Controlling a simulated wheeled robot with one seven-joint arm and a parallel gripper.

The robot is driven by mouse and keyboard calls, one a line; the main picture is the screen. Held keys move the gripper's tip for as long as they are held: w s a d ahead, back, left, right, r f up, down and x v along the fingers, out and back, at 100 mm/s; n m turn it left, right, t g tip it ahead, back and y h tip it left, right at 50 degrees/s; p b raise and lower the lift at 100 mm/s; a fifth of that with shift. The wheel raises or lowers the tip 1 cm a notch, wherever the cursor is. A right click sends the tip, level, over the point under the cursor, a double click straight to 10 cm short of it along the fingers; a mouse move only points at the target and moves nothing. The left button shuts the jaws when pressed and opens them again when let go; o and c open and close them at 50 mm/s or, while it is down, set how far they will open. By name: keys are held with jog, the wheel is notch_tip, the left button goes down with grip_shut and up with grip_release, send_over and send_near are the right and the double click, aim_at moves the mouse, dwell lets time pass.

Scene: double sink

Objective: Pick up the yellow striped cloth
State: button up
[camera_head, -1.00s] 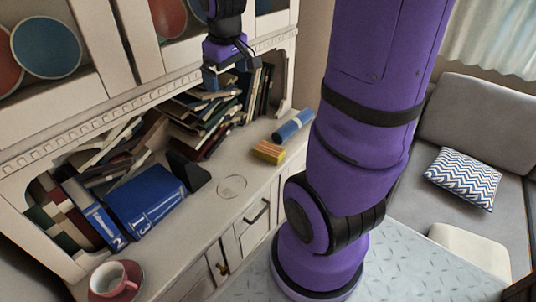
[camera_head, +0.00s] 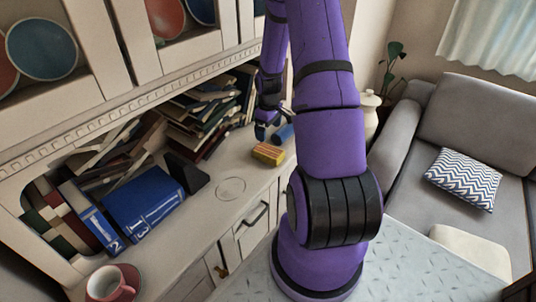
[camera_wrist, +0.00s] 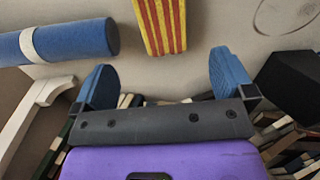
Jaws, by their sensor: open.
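The yellow striped cloth (camera_head: 268,154) is a small folded block with red stripes, lying on the cabinet's counter near its right end. In the wrist view the cloth (camera_wrist: 160,24) shows at the top centre, ahead of and between my fingers, and its far end is cut off by the frame. My gripper (camera_wrist: 160,78) is open with nothing between its blue fingertips. In the head view my gripper (camera_head: 265,130) is above and just behind the cloth, apart from it, and partly hidden by my arm.
A rolled blue cylinder with a white band (camera_wrist: 70,42) lies beside the cloth. Leaning books (camera_head: 205,110) fill the shelf behind. A dark wedge (camera_head: 187,172), blue books (camera_head: 143,205) and a pink cup (camera_head: 106,283) stand along the counter. Bare counter lies in front of the cloth.

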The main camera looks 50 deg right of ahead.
aim_at(268, 149)
notch_tip(268, 149, down, 11)
jog(key=shift+a+r, duration=0.15)
jog(key=shift+r, duration=0.05)
jog(key=c, duration=1)
jog(key=shift+o, duration=0.2)
jog(key=shift+r, duration=0.15)
jog(key=shift+r, duration=0.6)
notch_tip(268, 149, up, 2)
jog(key=s+a+r, duration=0.1)
jog(key=s+a, duration=0.9)
jog(key=s, duration=0.2)
jog(key=shift+a+r, duration=0.25)
jog(key=shift+a, duration=0.05)
